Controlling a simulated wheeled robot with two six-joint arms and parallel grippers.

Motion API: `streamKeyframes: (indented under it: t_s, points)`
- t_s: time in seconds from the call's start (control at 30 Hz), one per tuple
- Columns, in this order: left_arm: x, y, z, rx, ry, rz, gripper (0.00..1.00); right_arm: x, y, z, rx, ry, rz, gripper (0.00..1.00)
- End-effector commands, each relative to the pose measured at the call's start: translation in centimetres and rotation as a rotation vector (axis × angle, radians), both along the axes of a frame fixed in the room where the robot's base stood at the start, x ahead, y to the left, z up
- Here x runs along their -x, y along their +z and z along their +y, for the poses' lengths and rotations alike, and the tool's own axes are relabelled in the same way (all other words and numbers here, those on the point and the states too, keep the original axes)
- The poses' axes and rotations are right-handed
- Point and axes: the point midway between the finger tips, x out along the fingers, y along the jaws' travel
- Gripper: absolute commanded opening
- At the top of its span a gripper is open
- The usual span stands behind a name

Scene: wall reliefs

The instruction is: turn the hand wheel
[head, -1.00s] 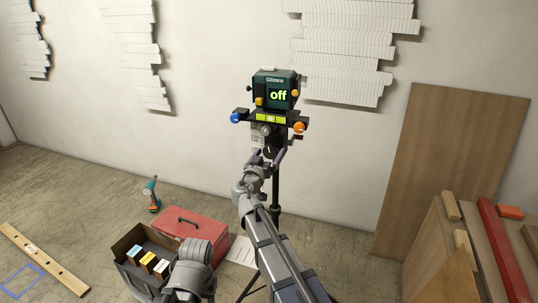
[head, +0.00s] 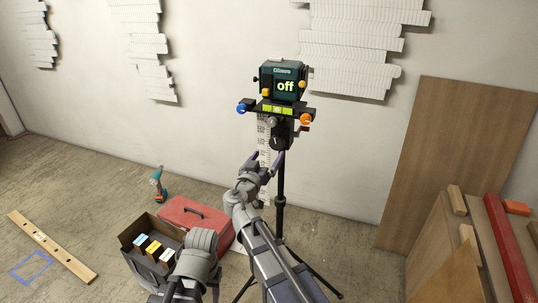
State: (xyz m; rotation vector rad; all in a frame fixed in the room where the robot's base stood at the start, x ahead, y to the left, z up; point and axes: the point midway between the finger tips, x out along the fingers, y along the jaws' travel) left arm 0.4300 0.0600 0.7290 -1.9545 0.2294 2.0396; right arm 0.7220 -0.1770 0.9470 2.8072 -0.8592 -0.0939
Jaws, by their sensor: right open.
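A dark green instrument (head: 282,82) with a screen reading "off" stands on a black tripod (head: 281,190) in the head view. Its mount carries a blue knob (head: 244,106) at the left, an orange knob (head: 306,120) at the right, a grey knob (head: 270,122) and a black knob with a white mark (head: 277,142) below. I cannot tell which of these is the hand wheel. My right gripper (head: 267,158) is open and empty, its fingers pointing up just below the black knob. It appears apart from the knobs; the depth gap is unclear. My left gripper is not in view.
A red toolbox (head: 197,217) and an open dark box (head: 133,232) with small cartons stand on the floor at left, near a drill (head: 158,186) and a wooden level (head: 52,248). Boards (head: 445,165) lean at right. A measuring staff (head: 264,150) stands behind the gripper.

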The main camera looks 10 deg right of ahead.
Motion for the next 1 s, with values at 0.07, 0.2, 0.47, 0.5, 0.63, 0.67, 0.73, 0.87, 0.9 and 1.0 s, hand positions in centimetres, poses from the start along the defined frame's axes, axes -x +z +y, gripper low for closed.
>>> streamKeyframes:
  t_s: [0.07,0.2,0.47,0.5,0.63,0.67,0.73,0.87,0.9,1.0]
  points:
    - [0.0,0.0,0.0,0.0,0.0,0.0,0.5,-0.01,0.0,0.01,0.0,0.0,0.0,0.98]
    - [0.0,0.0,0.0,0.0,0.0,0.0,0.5,-0.02,0.0,0.0,0.001,0.0,0.001,0.98]
    - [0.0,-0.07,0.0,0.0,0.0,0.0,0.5,0.04,-0.07,-0.11,0.239,0.0,0.161,0.98]
    - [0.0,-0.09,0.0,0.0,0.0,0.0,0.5,0.06,-0.08,-0.13,0.319,0.0,0.216,0.98]
    - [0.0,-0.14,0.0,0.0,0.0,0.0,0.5,0.13,-0.14,-0.23,0.604,0.001,0.408,0.98]
    - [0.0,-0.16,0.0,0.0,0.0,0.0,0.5,0.15,-0.15,-0.25,0.67,0.0,0.452,0.98]
    - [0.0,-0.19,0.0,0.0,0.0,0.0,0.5,0.18,-0.18,-0.31,0.823,0.0,0.556,0.98]
    - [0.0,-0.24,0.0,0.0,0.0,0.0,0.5,0.23,-0.23,-0.4,1.107,0.0,0.748,0.98]
    - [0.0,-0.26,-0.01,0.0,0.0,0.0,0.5,0.26,-0.25,-0.42,1.196,0.001,0.808,0.98]
    - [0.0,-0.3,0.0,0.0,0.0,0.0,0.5,0.31,-0.28,-0.49,1.414,0.001,0.955,0.98]
